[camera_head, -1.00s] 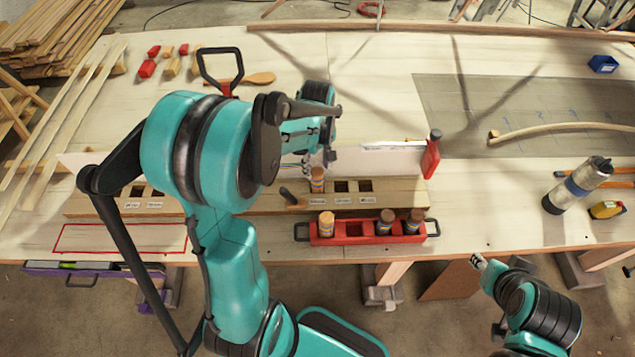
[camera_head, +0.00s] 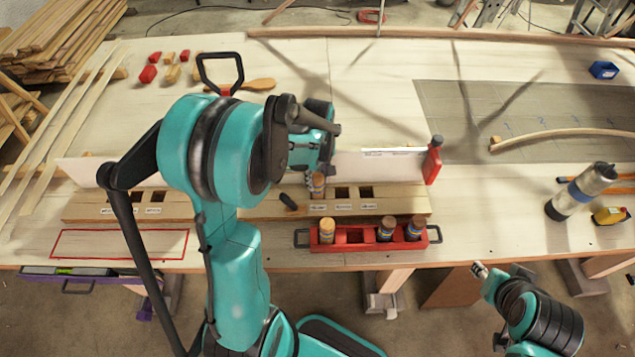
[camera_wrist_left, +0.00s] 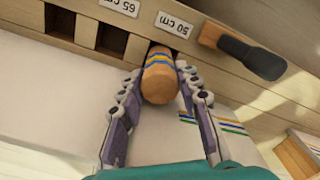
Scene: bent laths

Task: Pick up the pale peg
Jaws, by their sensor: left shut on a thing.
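My left gripper (camera_wrist_left: 160,100) is shut on a tan wooden peg (camera_wrist_left: 160,76) with blue and yellow bands. In the head view this peg (camera_head: 318,186) stands at a hole of the long wooden block (camera_head: 240,210), by the label reading 50 cm. How deep it sits cannot be told. The left fingers are mostly hidden behind my arm there. Another peg, with a paler top (camera_head: 327,230), stands in the left end of the red tray (camera_head: 352,241). Two darker-topped pegs (camera_head: 386,228) stand at the tray's right. My right gripper (camera_head: 479,269) hangs low in front of the table, away from the pegs.
A black-handled wooden piece (camera_wrist_left: 252,55) lies on the block beside the held peg. The table right of the tray is fairly clear.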

